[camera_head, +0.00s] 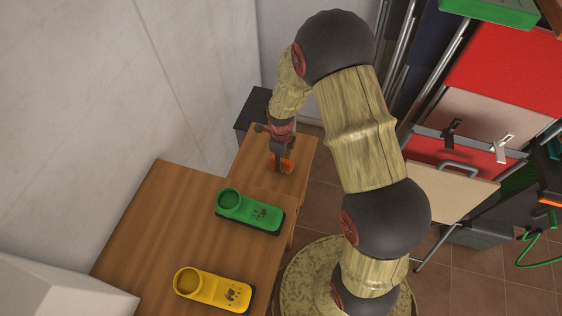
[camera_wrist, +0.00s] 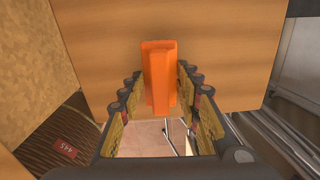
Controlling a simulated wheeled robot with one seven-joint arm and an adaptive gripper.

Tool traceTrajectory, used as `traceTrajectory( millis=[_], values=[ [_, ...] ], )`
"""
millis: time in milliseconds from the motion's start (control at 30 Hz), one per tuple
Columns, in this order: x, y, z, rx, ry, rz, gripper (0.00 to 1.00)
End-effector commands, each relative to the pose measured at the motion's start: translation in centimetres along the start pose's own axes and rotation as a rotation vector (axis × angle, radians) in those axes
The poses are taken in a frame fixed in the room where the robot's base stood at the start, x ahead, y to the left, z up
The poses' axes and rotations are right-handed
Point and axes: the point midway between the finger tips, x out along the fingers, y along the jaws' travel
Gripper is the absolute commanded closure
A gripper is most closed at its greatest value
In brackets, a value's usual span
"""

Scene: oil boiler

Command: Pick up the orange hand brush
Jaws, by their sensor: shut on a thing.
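The orange hand brush (camera_head: 287,165) is at the small wooden table (camera_head: 304,149) at the back, right under my gripper (camera_head: 280,158). In the wrist view the brush (camera_wrist: 159,75) is a narrow orange block with its long side running away from the camera. It lies between the two fingers of my gripper (camera_wrist: 158,85), which is shut on it. The wooden top (camera_wrist: 210,40) fills the background behind it. I cannot tell whether the brush touches the table. Its bristles are not clear in either view.
A larger wooden table (camera_head: 165,225) in front holds a green brush-like item (camera_head: 250,210) and a yellow one (camera_head: 212,288). A wall runs along the left. Folding chairs and red boards (camera_head: 505,75) stand at the right.

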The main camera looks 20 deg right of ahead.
Motion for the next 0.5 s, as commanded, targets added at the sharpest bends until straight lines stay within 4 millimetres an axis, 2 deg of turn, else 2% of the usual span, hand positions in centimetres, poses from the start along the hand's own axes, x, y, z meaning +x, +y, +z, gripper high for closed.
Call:
traceTrajectory(
  millis=[133,367,433,500],
  values=[
    [-2.5,-0.1,0.1,0.0,-0.003,-0.003,0.93],
    [-6.9,2.1,-3.1,0.002,-0.002,-0.003,0.93],
    [-8.5,2.9,-4.1,0.002,-0.002,-0.003,0.93],
    [-9.1,4.0,-5.7,0.002,0.0,0.0,0.93]
  ],
)
